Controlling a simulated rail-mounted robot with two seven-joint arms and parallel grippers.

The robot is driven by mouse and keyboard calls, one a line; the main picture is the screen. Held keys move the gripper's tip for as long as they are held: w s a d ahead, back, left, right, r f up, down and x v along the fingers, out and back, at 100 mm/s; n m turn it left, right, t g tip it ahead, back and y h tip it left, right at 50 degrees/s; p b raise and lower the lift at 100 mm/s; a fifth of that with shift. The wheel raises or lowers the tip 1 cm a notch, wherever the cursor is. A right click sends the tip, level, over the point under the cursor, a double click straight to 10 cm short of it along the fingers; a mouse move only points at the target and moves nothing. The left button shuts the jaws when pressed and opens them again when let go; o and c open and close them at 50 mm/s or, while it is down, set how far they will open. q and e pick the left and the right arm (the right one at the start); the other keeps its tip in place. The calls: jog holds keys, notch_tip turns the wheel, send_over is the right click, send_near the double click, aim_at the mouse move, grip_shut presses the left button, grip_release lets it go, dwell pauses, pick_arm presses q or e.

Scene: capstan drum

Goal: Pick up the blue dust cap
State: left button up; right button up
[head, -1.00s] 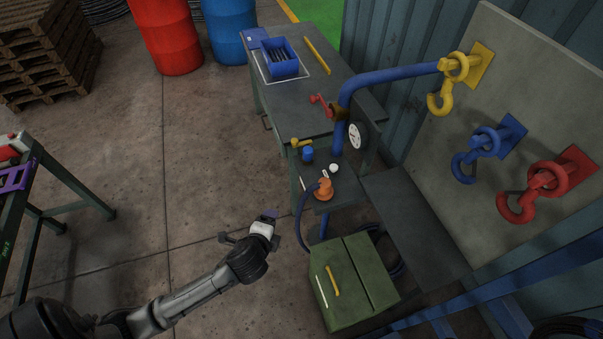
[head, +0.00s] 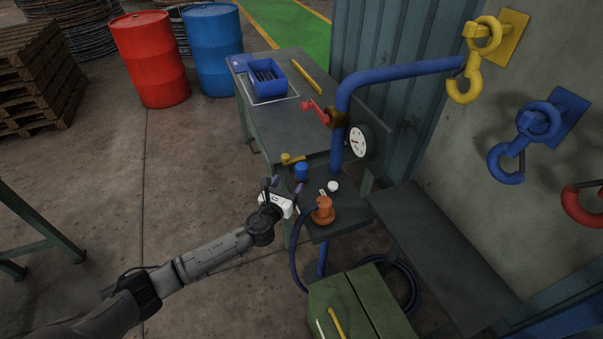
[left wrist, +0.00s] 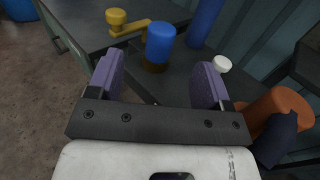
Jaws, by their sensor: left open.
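The blue dust cap (head: 301,171) stands upright on the small dark shelf beside the blue pipe. It also shows in the left wrist view (left wrist: 160,42), on a brownish base, ahead of and between my fingers. My left gripper (head: 285,186) is open with purple finger pads. It is at the shelf's near left edge, short of the cap and not touching it. In the left wrist view the open fingers (left wrist: 159,84) have nothing between them. My right gripper is not in view.
A yellow handle (head: 291,159) lies just left of the cap. An orange fitting (head: 322,211) with a blue hose and a white knob (head: 333,186) stand to the right. The blue pipe (head: 337,150) rises behind. A green box (head: 360,305) is below.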

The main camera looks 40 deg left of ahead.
aim_at(299, 170)
pick_arm(q)
jog(key=x, duration=0.4)
jog(key=shift+w+a+b, duration=0.1)
jog(key=shift+w+b, duration=0.25)
jog(key=b+x, duration=0.1)
jog(key=x, duration=0.3)
jog(key=shift+w+f, duration=0.2)
jog(key=shift+w, duration=0.05)
jog(key=shift+w+b, duration=0.3)
jog(key=shift+w, duration=0.15)
jog(key=c, duration=0.9)
jog(key=shift+r, duration=0.1)
jog(key=shift+c, duration=0.2)
